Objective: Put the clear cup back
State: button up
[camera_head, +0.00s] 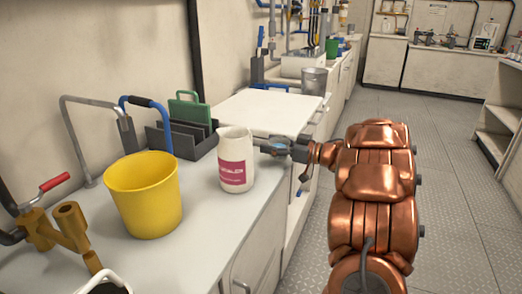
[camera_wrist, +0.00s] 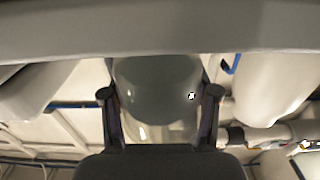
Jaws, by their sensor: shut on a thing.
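My gripper (camera_head: 273,148) is over the counter's right edge, just right of the white jug in the head view. In the wrist view my gripper (camera_wrist: 160,118) has a finger on each side of a smooth, see-through grey-green cup (camera_wrist: 155,85), which I take to be the clear cup, and is shut on it. In the head view the cup is hardly visible at the fingers. I cannot tell there whether it touches the surface below.
A white jug with a magenta label (camera_head: 236,165) stands close left of my gripper. A yellow bucket (camera_head: 143,200), a dark rack (camera_head: 190,142) and brass fittings (camera_head: 65,222) are further left. A white raised board (camera_head: 262,110) lies behind; a grey tumbler (camera_head: 313,80) stands beyond it.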

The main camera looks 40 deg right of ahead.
jog(key=shift+w+a+f+b, duration=0.3)
jog(key=shift+w+a+b, duration=0.2)
jog(key=shift+w, duration=0.3)
jog(key=shift+w+a+f+b, duration=0.25)
jog(key=shift+w+a+b, duration=0.2)
jog(key=shift+w, duration=0.35)
jog(key=shift+f, duration=0.25)
jog(key=shift+s, duration=0.1)
jog(key=o, duration=1)
jog(key=shift+f, duration=0.1)
